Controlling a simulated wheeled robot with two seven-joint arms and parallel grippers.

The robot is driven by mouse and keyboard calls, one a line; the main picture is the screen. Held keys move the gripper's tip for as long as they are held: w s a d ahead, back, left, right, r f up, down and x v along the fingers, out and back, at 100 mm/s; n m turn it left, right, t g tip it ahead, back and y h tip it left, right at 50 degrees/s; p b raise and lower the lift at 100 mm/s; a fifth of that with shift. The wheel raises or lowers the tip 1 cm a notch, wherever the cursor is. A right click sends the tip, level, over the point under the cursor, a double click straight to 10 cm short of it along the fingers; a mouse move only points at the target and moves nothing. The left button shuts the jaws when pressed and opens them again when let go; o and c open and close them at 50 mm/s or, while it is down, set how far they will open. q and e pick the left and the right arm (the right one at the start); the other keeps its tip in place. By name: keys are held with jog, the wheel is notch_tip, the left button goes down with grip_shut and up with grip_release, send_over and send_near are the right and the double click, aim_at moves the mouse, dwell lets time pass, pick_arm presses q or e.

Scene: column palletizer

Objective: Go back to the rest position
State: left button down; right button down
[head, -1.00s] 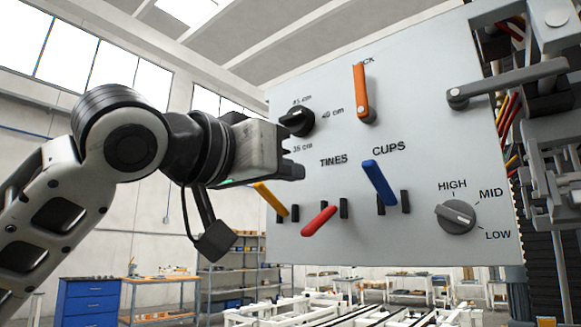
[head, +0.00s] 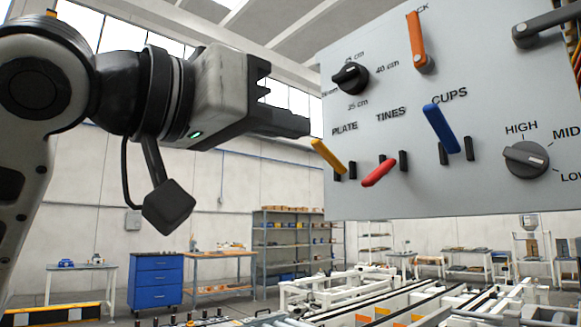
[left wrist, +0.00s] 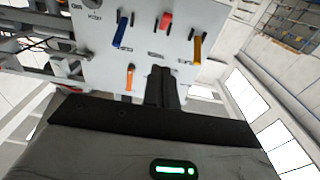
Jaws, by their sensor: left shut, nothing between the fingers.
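My left gripper (head: 285,100) is at the upper middle of the head view, with its tips just left of the grey control panel (head: 470,85) and apart from the black size knob (head: 350,78). It is shut and empty, and its fingers (left wrist: 162,88) point at the panel in the left wrist view. The panel has a yellow lever (head: 328,157), a red lever (head: 379,173), a blue lever (head: 440,128), an orange lever (head: 420,42) and a grey HIGH/MID/LOW knob (head: 526,159). My right gripper is not in view.
A white conveyor frame (head: 340,285) lies below the panel. A blue drawer cabinet (head: 155,282), a bench (head: 220,257) and shelving (head: 290,240) stand farther back. A linkage arm (head: 550,25) sticks out at the panel's upper right.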

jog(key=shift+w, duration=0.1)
pick_arm(q)
jog(key=w+f+n+y+p, duration=0.1)
jog(key=w+f, duration=0.4)
jog(key=f, duration=0.3)
jog(key=w+a+f+n, duration=0.1)
jog(key=w+f, duration=0.4)
jog(key=f, duration=0.3)
jog(key=w+f+n+y+p, duration=0.1)
jog(key=w+f+n, duration=0.1)
jog(key=w+f, duration=0.45)
jog(key=s+a+f+n+y, duration=0.1)
jog(key=s+a+f, duration=0.1)
jog(key=f, duration=1)
jog(key=s+a+f+n+y, duration=0.1)
jog(key=s+f+y, duration=0.1)
jog(key=f, duration=0.9)
jog(key=s+a+f+g+y+p, duration=0.1)
jog(key=s+a+f+y, duration=0.1)
jog(key=s+f, duration=0.8)
jog(key=s+a+f+g+y, duration=0.1)
jog(key=s+a+f, duration=0.3)
jog(key=s+f, duration=0.6)
notch_tip(320, 180, down, 2)
jog(key=shift+s+a+f+n+y+p, duration=0.1)
jog(key=shift+s+a+n+y+p, duration=0.3)
jog(key=shift+y, duration=0.4)
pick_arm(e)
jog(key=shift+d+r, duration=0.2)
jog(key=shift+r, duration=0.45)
